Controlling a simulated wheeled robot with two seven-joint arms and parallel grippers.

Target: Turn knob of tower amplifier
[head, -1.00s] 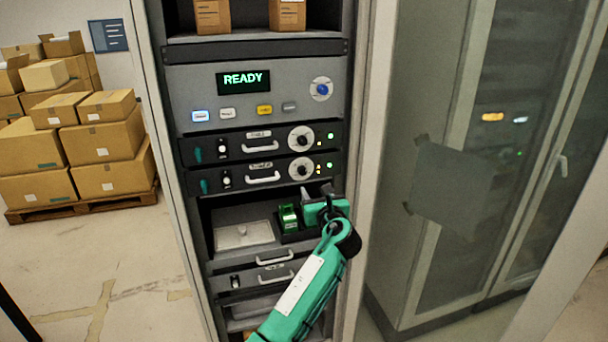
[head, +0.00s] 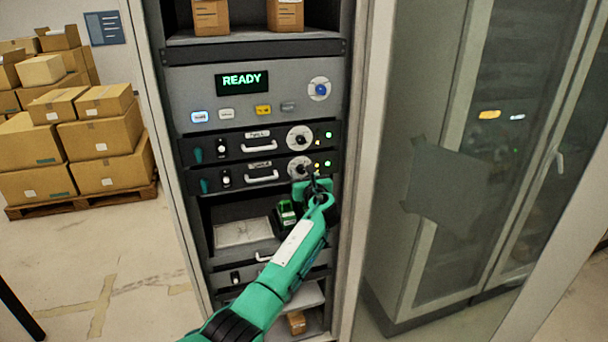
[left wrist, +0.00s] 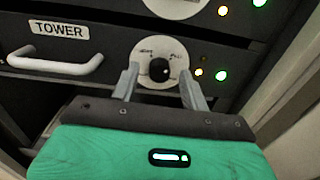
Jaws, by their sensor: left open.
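The tower amplifier (head: 250,176) is the lower of two dark rack units with white handles; its label reads TOWER in the left wrist view (left wrist: 60,30). Its black knob (left wrist: 159,69) sits on a white round dial (left wrist: 147,53). The dial also shows in the head view (head: 298,165), with the gripper partly over it. My left gripper (left wrist: 160,84) is open, its two grey fingers on either side of the knob, with a gap to it on both sides. Whether the fingertips touch the panel I cannot tell. My right gripper is not in view.
The similar upper unit (head: 245,148) with its own dial (head: 300,137) is close above. A READY display panel (head: 242,82) is higher up. The rack's right frame (head: 358,200) is close by.

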